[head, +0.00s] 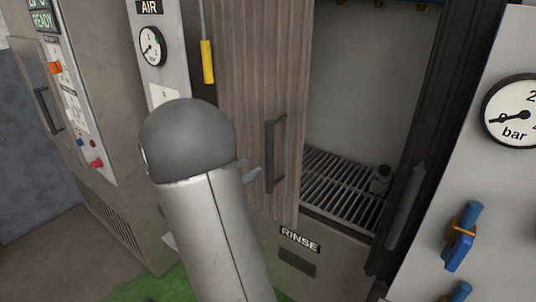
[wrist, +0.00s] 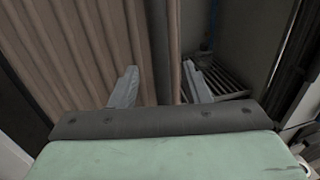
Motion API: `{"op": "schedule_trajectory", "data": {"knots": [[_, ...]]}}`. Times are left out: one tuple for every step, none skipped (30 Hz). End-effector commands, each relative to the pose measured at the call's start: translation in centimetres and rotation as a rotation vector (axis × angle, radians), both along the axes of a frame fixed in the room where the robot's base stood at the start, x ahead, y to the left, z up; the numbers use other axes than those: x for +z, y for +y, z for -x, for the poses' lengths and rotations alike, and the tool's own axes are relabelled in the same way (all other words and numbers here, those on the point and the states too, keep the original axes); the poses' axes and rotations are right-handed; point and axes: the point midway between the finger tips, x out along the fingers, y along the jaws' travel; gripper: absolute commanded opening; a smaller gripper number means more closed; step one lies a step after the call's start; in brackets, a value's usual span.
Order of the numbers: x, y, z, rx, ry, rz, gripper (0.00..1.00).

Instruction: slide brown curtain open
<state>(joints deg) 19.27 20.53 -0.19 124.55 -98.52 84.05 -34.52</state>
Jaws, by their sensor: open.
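The brown pleated curtain (head: 250,60) hangs over the left part of the RINSE cabinet opening; the right part is uncovered. A dark vertical handle (head: 276,155) is on the curtain near its right edge. My gripper (head: 250,171) is mostly hidden behind my arm in the head view, with grey fingertips showing just left of the handle. In the wrist view my gripper (wrist: 160,80) is open, with the curtain (wrist: 75,50) ahead. The dark handle (wrist: 158,50) appears between the two fingers. Whether they touch it, I cannot tell.
A slatted grate (head: 340,185) with a small dark object (head: 380,180) lies inside the opening. A dark frame (head: 440,120) bounds it at right, beside a panel with a bar gauge (head: 512,112) and blue valves (head: 462,235). A yellow handle (head: 207,62) hangs left of the curtain.

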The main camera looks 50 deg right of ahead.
Motion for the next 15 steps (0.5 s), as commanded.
{"op": "schedule_trajectory", "data": {"knots": [[0.2, -1.2, 0.3, -0.006, 0.0, 0.001, 0.43], [0.2, -1.9, 0.4, -0.005, 0.0, 0.0, 0.43], [0.2, -2.7, 0.6, -0.005, 0.001, 0.0, 0.43], [0.1, -3.4, 0.7, -0.006, 0.001, 0.0, 0.43], [0.2, -4.0, 0.8, -0.005, 0.001, 0.0, 0.43], [0.2, -4.8, 0.9, -0.005, 0.0, -0.001, 0.43], [0.2, -5.3, 1.0, -0.005, 0.0, 0.0, 0.43], [0.1, -5.8, 1.1, -0.005, 0.001, 0.0, 0.43], [0.1, -6.4, 1.2, -0.004, 0.001, -0.001, 0.43], [0.1, -6.9, 1.2, -0.004, 0.001, -0.001, 0.43], [0.1, -7.2, 1.2, -0.003, 0.0, 0.0, 0.43], [0.1, -7.7, 1.3, -0.003, -0.001, 0.0, 0.43], [0.1, -7.9, 1.3, -0.003, -0.001, 0.0, 0.43], [0.1, -8.2, 1.4, -0.003, -0.001, 0.0, 0.43], [0.0, -8.5, 1.4, -0.001, -0.001, 0.0, 0.43]]}}
